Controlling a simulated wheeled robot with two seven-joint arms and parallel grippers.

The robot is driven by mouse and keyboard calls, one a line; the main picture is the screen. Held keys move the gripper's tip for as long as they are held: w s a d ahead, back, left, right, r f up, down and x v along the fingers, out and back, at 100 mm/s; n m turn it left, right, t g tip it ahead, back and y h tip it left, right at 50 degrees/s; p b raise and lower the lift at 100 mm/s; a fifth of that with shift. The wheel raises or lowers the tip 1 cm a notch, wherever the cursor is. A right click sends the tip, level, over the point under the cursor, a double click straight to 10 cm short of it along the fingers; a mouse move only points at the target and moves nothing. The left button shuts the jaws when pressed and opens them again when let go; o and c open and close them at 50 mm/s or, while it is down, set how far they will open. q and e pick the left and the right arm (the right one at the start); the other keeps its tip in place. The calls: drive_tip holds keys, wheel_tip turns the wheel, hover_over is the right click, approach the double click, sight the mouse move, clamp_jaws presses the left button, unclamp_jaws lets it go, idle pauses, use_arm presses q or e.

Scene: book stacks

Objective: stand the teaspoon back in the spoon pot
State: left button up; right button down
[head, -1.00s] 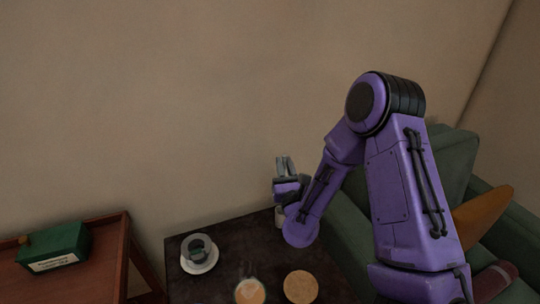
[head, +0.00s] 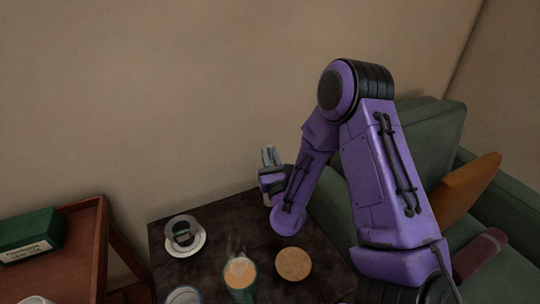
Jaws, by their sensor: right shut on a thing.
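My right gripper (head: 268,157) is at the far edge of the dark table, with its fingers pointing up in the picture. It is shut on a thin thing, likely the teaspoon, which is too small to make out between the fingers. A small pale object (head: 266,199), possibly the spoon pot, shows just below the gripper at the table's back right. My purple wrist and forearm hide most of it, so I cannot tell its shape or contents. My left gripper is not in view.
The dark table (head: 215,225) holds a dark cup on a white saucer (head: 198,246), a steaming drink (head: 240,272), a round tan disc (head: 293,263) and a partly cut-off cup (head: 184,295). A green armchair (head: 425,150) stands right. A reddish side table (head: 75,265) with a green box (head: 30,236) stands left.

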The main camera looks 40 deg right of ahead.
drive_tip(key=shift+f+b, duration=2.2)
drive_tip(key=shift+f, duration=0.55)
drive_tip(key=c, duration=1)
unclamp_jaws()
drive_tip(key=shift+b+v, duration=0.45)
drive_tip(key=shift+v, duration=4.85)
drive_tip(key=shift+w, duration=0.1)
